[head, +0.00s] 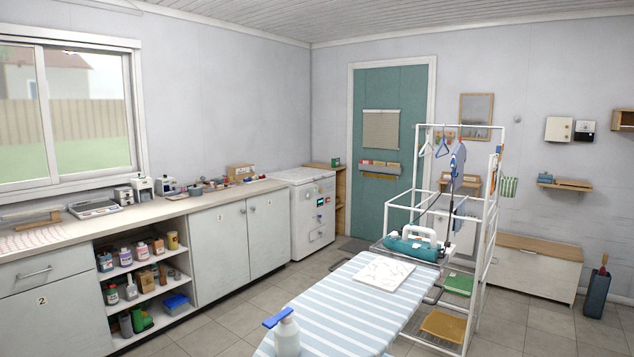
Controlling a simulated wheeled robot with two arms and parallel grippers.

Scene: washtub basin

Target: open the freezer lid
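The white chest freezer (312,220) stands at the far end of the counter, against the back left wall. Its lid (300,175) looks shut, flat on top. Its front has a small dark display, a red mark and a few small fittings. Neither of my grippers shows in the head view, and the freezer is well away across the room.
An ironing board (345,300) with a spray bottle (286,332), folded cloth (383,273) and teal iron (412,246) stands in front. A white drying rack (484,260) is to its right. Bare floor (240,318) lies between the board and the cabinets (222,250).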

